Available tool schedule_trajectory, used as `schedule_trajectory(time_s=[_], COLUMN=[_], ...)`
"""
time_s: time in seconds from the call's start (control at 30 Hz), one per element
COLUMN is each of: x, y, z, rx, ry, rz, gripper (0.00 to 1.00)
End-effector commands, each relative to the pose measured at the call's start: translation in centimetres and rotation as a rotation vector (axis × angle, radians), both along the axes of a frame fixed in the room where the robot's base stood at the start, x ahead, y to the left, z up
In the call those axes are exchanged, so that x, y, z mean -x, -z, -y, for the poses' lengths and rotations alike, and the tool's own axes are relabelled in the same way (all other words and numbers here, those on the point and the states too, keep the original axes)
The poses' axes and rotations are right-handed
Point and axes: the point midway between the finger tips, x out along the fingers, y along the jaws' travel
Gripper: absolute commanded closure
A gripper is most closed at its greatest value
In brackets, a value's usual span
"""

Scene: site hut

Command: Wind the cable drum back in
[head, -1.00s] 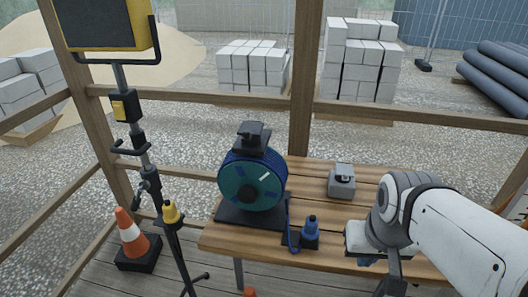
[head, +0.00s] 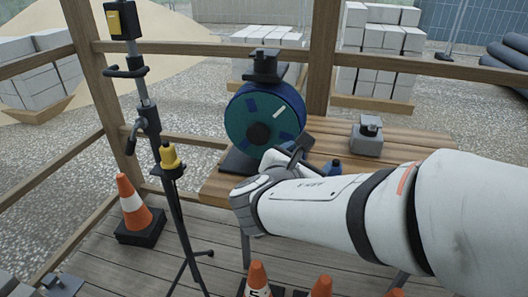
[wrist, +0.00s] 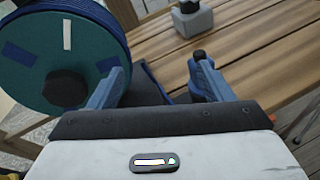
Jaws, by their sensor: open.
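The cable drum (head: 262,118) stands upright on a dark base at the left of the wooden bench, with a teal face, blue patches, a white stripe and a dark hub. In the wrist view the drum (wrist: 60,55) fills the upper left. My gripper (head: 297,150) is in front of the drum's lower right, partly hidden by my own arm. In the wrist view my gripper (wrist: 157,78) has its blue fingers apart, with nothing clearly held between them. The left finger appears close to the drum's edge; I cannot tell whether they touch. A blue plug-like piece (head: 332,167) shows just behind my arm.
A grey block with a dark top (head: 367,140) sits on the bench (head: 420,142), right of the drum. A tripod stand (head: 172,205) and a traffic cone (head: 133,205) stand to the left. More cones (head: 258,280) are at the front. Wooden rails close off the back.

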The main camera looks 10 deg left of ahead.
Motion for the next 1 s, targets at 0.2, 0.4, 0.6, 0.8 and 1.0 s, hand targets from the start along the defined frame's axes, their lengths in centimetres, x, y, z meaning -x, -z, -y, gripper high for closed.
schedule_trajectory(time_s=[0.2, 0.4, 0.6, 0.8, 1.0], x=[0.7, 0.5, -2.5, -5.4, -6.6], y=[1.0, 0.6, 0.6, 0.6, 0.5], z=[-9.5, -11.7, -11.5, -11.6, -11.6], rx=[0.297, 0.364, 0.362, 0.360, 0.360], ry=[-0.317, -0.382, -0.377, -0.377, -0.379], rz=[0.146, 0.189, 0.187, 0.187, 0.187], gripper=[0.27, 0.27, 0.27, 0.27, 0.27])
